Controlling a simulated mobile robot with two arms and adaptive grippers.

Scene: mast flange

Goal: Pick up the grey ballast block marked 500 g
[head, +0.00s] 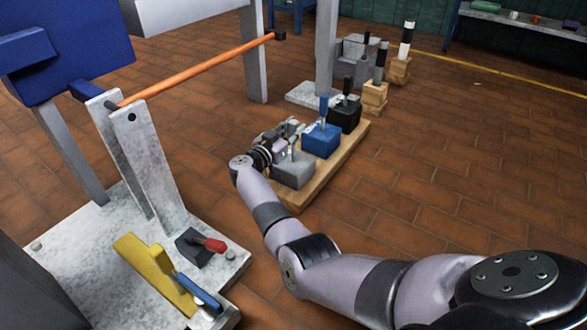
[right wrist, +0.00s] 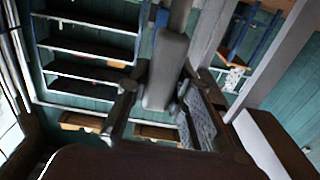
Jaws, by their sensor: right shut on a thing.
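The grey ballast block (head: 293,173) sits at the near end of a wooden board (head: 330,180) in the head view. Its marking cannot be read. My right gripper (head: 288,138) is at the upright grip on top of the block, partly hiding it. In the right wrist view, a grey grip (right wrist: 167,70) stands between the two fingers of my right gripper (right wrist: 162,108), which is shut on it. The block seems to rest on the board; I cannot tell any gap. My left gripper is in neither view.
A blue block (head: 321,142) and a black block (head: 344,118) stand behind the grey one on the board. An orange bar (head: 200,70) runs from a pale upright bracket (head: 142,150) at left. Tiled floor (head: 440,220) is clear to the right.

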